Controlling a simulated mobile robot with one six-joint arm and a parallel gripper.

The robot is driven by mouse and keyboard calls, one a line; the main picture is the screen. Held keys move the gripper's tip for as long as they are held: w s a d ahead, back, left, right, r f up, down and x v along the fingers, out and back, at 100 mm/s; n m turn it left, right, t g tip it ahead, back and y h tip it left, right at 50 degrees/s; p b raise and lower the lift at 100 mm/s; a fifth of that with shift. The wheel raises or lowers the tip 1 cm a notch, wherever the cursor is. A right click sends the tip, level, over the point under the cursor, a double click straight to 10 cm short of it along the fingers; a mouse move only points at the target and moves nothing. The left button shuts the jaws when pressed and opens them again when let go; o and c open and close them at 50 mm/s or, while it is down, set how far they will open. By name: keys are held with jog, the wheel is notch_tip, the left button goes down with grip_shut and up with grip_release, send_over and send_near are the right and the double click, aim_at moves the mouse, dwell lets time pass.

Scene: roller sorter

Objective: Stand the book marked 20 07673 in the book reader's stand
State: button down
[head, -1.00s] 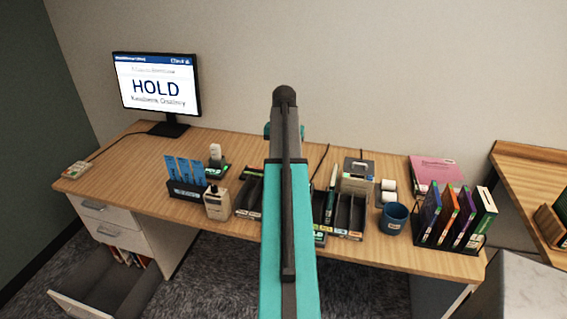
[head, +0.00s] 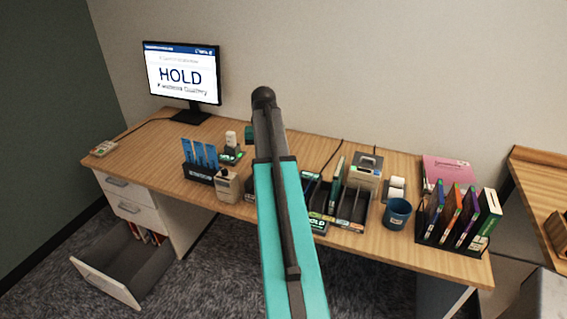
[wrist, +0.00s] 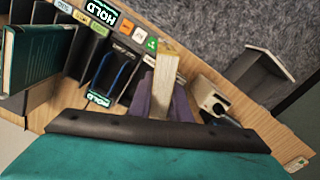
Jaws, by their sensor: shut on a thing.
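My gripper (wrist: 165,105) shows in the wrist view as two dull purple-grey fingers shut on a narrow, pale, block-like thing, which looks like a book seen on its page edge (wrist: 166,72). No mark on it can be read. In the head view my teal arm hides the gripper and the held book. Several books (head: 462,214) stand in a black rack at the right, and a green book (head: 336,183) stands upright beside the black trays; their marks are too small to read. I cannot single out the book reader's stand.
The black trays (head: 351,208), blue cup (head: 397,213), grey box (head: 367,168) and beige device (head: 228,186) crowd the desk's middle. A holder (head: 199,175) with blue cards and a monitor (head: 181,72) stand left. A lower drawer (head: 112,282) is open.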

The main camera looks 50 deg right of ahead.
jog(key=w+a+n, duration=0.4)
jog(key=a+n, duration=0.1)
jog(key=a, duration=1)
jog(key=w+a+f+n+b, duration=0.1)
jog(key=w+a+n, duration=0.4)
jog(key=a, duration=1.1)
jog(key=w+a+f+n, duration=0.1)
jog(key=w+a+n, duration=0.3)
jog(key=a, duration=1.1)
jog(key=shift+w+a+n, duration=0.2)
jog(key=shift+w+n, duration=0.15)
jog(key=shift+n, duration=0.15)
jog(key=shift+f, duration=0.1)
